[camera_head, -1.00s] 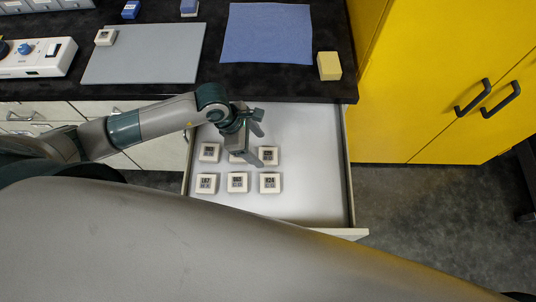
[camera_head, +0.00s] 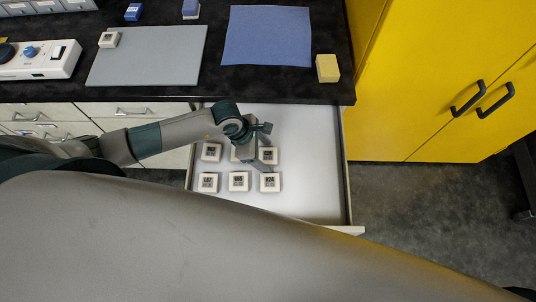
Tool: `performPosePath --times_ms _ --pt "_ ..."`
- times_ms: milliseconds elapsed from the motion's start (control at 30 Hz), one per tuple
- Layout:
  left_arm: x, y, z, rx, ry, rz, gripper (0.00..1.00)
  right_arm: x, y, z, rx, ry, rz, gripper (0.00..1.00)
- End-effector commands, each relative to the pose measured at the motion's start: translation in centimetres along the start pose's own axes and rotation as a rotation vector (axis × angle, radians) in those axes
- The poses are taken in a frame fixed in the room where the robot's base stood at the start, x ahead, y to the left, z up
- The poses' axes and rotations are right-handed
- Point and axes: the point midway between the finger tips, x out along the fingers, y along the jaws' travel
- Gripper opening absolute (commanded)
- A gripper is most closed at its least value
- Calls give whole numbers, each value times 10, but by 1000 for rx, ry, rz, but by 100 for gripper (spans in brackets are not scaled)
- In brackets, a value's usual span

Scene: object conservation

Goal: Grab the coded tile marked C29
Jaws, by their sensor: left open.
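Several white coded tiles lie in two rows in the open white drawer (camera_head: 310,195). The front row has a left tile (camera_head: 208,183), a middle tile (camera_head: 239,181) and a right tile (camera_head: 270,182). The codes are too small to read surely, so I cannot tell which is C29. My left gripper (camera_head: 257,165) is open, pointing down over the back row, between its middle and right tiles. My right gripper is not in view.
One more tile (camera_head: 109,40) sits on a grey mat (camera_head: 150,62) on the black counter. A blue cloth (camera_head: 266,35) and a yellow sponge (camera_head: 327,68) lie to its right. Yellow cabinets (camera_head: 430,80) stand at the right. The drawer's right side is bare.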

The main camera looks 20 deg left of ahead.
Motion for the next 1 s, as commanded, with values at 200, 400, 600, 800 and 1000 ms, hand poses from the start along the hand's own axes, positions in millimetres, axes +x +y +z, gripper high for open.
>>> performPosePath --times_ms 200,400,600,800,1000 --pt "0 0 0 0 0 0 69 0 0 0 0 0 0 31" --pt "0 0 0 0 0 0 40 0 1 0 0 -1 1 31" --pt "-1 0 0 0 -1 0 20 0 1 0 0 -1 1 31" --pt "-1 0 1 0 -1 0 20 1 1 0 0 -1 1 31" --pt "-8 1 4 1 -3 1 20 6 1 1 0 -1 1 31"
